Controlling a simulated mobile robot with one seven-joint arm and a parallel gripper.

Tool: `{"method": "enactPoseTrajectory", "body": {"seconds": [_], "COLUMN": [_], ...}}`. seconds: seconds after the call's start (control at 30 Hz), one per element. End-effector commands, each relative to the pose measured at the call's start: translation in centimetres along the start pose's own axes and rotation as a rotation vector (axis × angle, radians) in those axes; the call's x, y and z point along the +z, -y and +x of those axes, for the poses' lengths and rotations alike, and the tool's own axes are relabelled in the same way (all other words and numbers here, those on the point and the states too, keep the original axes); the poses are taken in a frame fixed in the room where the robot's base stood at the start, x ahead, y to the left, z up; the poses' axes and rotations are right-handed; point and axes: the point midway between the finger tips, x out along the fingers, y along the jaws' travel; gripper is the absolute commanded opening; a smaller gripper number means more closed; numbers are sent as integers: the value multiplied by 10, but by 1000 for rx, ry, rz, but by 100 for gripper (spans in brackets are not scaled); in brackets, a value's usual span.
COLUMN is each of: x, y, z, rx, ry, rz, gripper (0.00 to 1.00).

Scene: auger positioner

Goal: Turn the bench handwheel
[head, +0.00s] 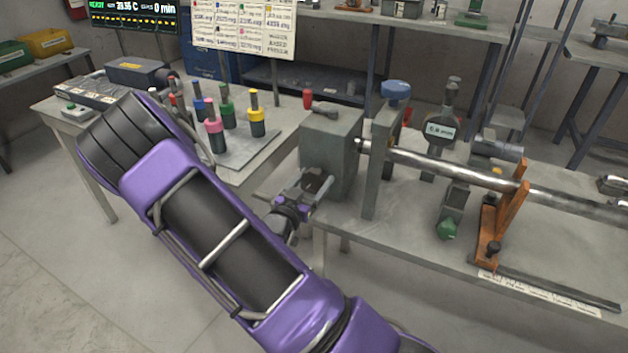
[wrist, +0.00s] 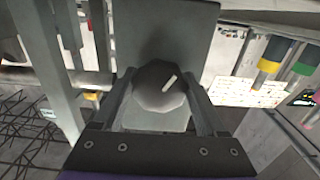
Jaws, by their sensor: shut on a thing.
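The handwheel (wrist: 153,92) is a dark grey, faceted round knob with a white mark, seen face-on in the wrist view. The mark slants up toward the right. The knob sits on the near face of a grey block (head: 330,140) at the left end of the bench (head: 400,235). My gripper (head: 314,188) reaches this face from the left front. Its two fingers are shut on the knob, one on each side in the wrist view. In the head view the gripper mostly hides the knob.
A long metal shaft (head: 445,168) runs right from the block past a grey upright plate (head: 379,155), a dial gauge (head: 441,130) and an orange support (head: 505,215). A side table at left holds several coloured-top tools (head: 228,110). Floor in front is clear.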

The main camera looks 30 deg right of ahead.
Motion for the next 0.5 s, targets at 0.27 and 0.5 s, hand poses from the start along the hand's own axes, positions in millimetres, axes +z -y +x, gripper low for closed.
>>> {"method": "enactPoseTrajectory", "body": {"seconds": [0.27, 0.5], "x": [0, 0], "y": [0, 0], "z": [0, 0], "rx": [0, -1], "ry": [0, 1], "rz": [-3, -59], "gripper": [19, 19]}}
